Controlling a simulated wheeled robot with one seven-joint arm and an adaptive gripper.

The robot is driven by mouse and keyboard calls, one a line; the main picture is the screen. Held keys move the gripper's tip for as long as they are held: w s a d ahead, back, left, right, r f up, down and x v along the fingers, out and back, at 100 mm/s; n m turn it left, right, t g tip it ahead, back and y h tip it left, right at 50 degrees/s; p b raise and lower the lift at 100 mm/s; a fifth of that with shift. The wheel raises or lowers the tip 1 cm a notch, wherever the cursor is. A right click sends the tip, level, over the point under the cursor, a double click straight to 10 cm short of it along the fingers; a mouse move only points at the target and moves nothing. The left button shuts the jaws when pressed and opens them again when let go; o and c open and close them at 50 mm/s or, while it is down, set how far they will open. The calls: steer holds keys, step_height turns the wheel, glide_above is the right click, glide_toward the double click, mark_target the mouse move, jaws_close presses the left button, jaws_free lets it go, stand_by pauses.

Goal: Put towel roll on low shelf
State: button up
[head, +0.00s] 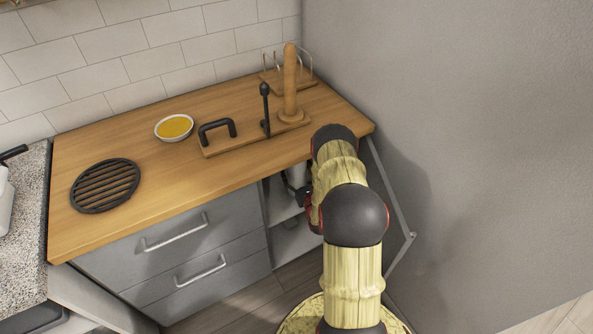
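My arm reaches down past the counter's right end into an open cabinet (285,212) below the countertop. My gripper (302,194) is a small dark and grey shape at the cabinet opening, mostly hidden by my arm. I cannot tell whether it is open or shut, or whether it holds anything. Pale inner surfaces show in the cabinet, with a low shelf or floor (294,241) at the bottom. A small white shape (291,223) sits low in there, too small to identify. I cannot make out the towel roll for certain.
The wooden countertop (110,215) holds a black grate (105,186), a bowl of yellow food (174,127), a board with black handle (217,130), an upright wooden post (290,85) and a wire rack (300,72). Drawers (185,240) stand left of the opening; an open door (400,215) and wall are right.

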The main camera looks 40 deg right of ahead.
steer(key=p+v, duration=0.3)
steer(key=v, duration=0.9)
steer(key=shift+r+p, duration=0.2)
steer(key=shift+p, duration=0.15)
